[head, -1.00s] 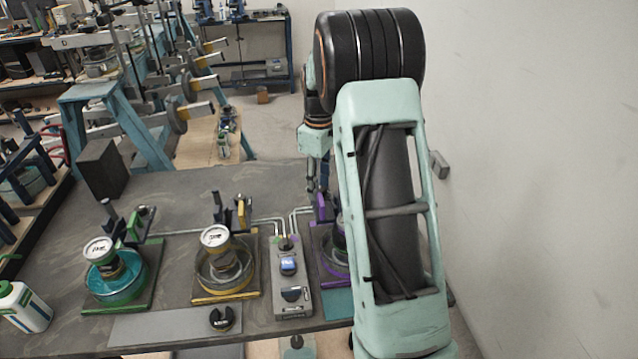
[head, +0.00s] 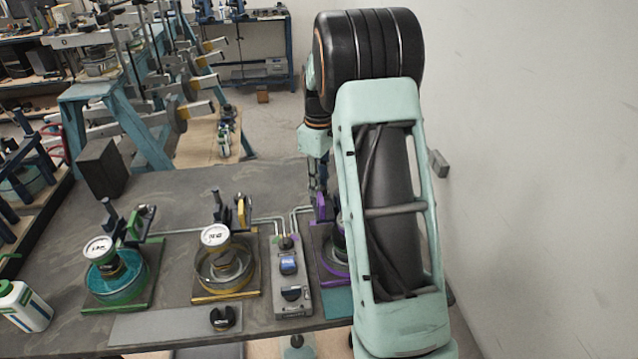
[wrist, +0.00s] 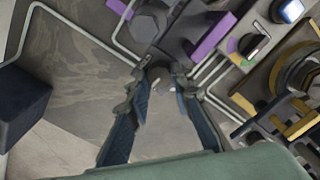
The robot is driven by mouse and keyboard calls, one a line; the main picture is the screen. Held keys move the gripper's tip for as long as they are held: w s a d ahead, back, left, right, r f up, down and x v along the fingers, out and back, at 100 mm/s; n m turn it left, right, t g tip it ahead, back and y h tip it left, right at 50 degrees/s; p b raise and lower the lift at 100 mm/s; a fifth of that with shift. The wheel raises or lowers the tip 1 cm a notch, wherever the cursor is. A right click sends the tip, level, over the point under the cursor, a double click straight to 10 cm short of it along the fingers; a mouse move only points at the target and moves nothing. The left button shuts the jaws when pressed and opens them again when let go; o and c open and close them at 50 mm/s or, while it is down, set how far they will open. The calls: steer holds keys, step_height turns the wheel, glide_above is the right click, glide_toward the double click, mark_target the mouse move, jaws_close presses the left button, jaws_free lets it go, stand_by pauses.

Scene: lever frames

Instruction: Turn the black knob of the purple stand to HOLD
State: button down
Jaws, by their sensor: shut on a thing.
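The purple stand (head: 328,262) is at the right of the bench in the head view, partly hidden behind my arm. Its purple upright (head: 321,207) is at its back, and purple parts also show in the wrist view (wrist: 212,36). My gripper (wrist: 158,76) points down at the back of this stand. Its fingers are shut on a small dark rounded piece, the black knob (wrist: 159,80), seen between the fingertips in the wrist view. In the head view my gripper (head: 317,184) and arm hide the knob. No HOLD mark is readable, so the knob's setting cannot be told.
Left of the purple stand is a grey control box (head: 291,275) with a small screen and a black knob. Further left are a yellow stand (head: 227,294) and a green stand (head: 118,301) with gauges. Pipes run behind them. A bare wall (head: 530,150) is at the right.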

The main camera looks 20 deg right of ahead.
steer(key=m, duration=1)
steer(key=shift+d+m, duration=0.1)
steer(key=shift+m, duration=2.1)
steer(key=c, duration=1.7)
jaws_free()
step_height(320, 180, up, 12)
